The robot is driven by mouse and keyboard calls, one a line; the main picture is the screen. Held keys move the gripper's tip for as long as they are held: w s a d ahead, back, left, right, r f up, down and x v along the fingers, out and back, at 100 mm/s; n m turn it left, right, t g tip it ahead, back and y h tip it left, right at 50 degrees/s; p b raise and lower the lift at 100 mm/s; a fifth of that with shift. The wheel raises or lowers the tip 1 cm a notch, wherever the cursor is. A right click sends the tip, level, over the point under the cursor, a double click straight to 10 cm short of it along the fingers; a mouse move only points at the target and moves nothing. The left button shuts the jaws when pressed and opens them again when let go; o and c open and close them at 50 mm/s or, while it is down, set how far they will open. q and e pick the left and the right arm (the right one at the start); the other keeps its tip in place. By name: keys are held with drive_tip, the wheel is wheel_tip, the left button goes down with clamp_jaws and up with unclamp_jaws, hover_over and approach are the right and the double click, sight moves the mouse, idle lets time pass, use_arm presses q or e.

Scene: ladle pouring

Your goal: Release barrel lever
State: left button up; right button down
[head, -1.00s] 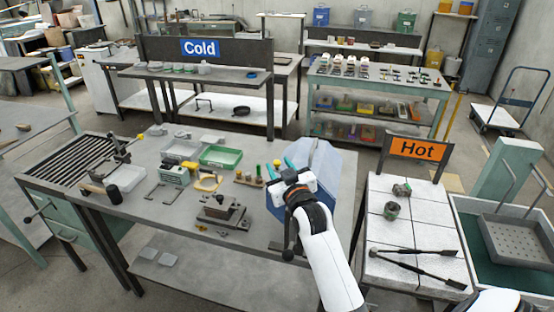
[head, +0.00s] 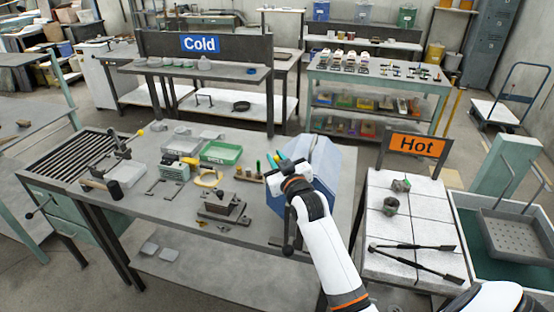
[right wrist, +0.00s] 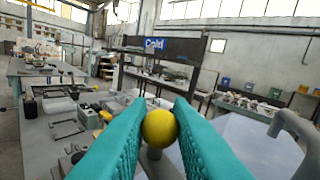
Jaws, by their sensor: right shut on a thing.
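A blue-grey faceted barrel (head: 328,160) stands at the right end of the workbench, partly hidden behind my right arm. My right gripper (head: 276,158) is at the barrel's upper left side. In the right wrist view, its teal fingers (right wrist: 158,112) are shut on a yellow ball knob (right wrist: 159,129). A grey stem shows below the knob, so it looks like the end of a lever. My left gripper is not in view.
The workbench (head: 150,219) holds a small vise-like block (head: 222,207), a green tray (head: 220,153) and a lever clamp (head: 108,155) at left. The white-tiled table (head: 377,225) under the "Hot" sign (head: 418,145) carries tongs. The "Cold" station (head: 200,44) is behind.

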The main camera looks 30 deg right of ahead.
drive_tip(key=n+y, duration=0.2)
drive_tip(key=shift+s+a+y, duration=0.15)
drive_tip(key=shift+a+y, duration=0.05)
drive_tip(key=shift+y, duration=0.2)
drive_tip(key=shift+s+a+n+y+b, duration=0.1)
drive_tip(key=shift+a+n+y+b, duration=0.1)
drive_tip(key=shift+n+y+b, duration=0.4)
drive_tip(key=shift+s+a+n+y+b, duration=0.15)
drive_tip(key=shift+n+y+b, duration=0.2)
drive_tip(key=shift+y, duration=0.45)
drive_tip(key=c, duration=1.3)
unclamp_jaws()
drive_tip(key=shift+c, duration=0.2)
drive_tip(key=s+d+b, duration=0.1)
drive_tip(key=s+b, duration=0.2)
drive_tip(key=s, duration=0.9)
drive_tip(key=shift+d, duration=0.25)
